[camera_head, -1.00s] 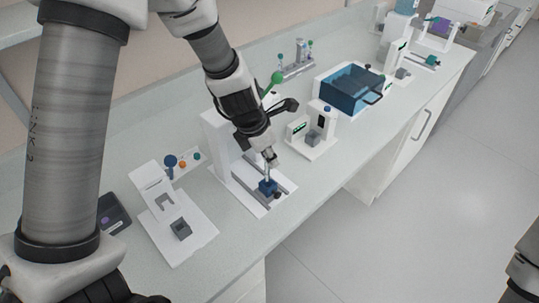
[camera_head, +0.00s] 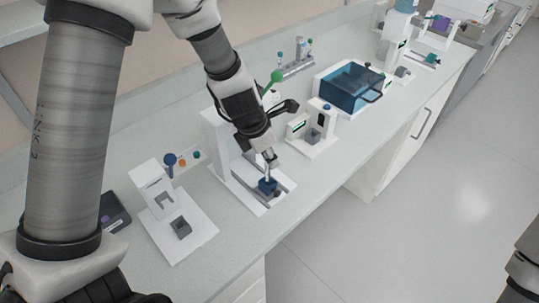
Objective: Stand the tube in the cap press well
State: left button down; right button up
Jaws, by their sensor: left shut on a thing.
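My left gripper (camera_head: 268,155) is shut on a slim pale tube (camera_head: 268,173), just above a small blue block (camera_head: 267,187). The block sits on the rails of a white device (camera_head: 218,135) with an upright body. The tube is upright and its lower end meets the block's top; I cannot tell whether it is inside the block. The gripper hides the tube's upper part. A white press-like stand (camera_head: 153,185) with a grey square well (camera_head: 181,228) is at the lower left; I cannot tell if it is the cap press. My right gripper is not in view.
A blue-lidded box (camera_head: 350,87) and a small white device with a grey block (camera_head: 313,136) stand to the right along the bench. A tube rack (camera_head: 297,66) is behind. A dark tray (camera_head: 113,212) lies at the left. The bench front edge is close.

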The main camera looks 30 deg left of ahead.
pick_arm(q)
jog(key=shift+f, duration=0.15)
jog(key=shift+f+b, duration=0.45)
jog(key=shift+f, duration=0.1)
dwell(0.3)
jog(key=shift+f+b, duration=0.55)
jog(key=shift+f, duration=0.05)
jog(key=c, duration=1)
grip_release()
jog(key=shift+c, duration=0.2)
jog(key=shift+r, duration=0.15)
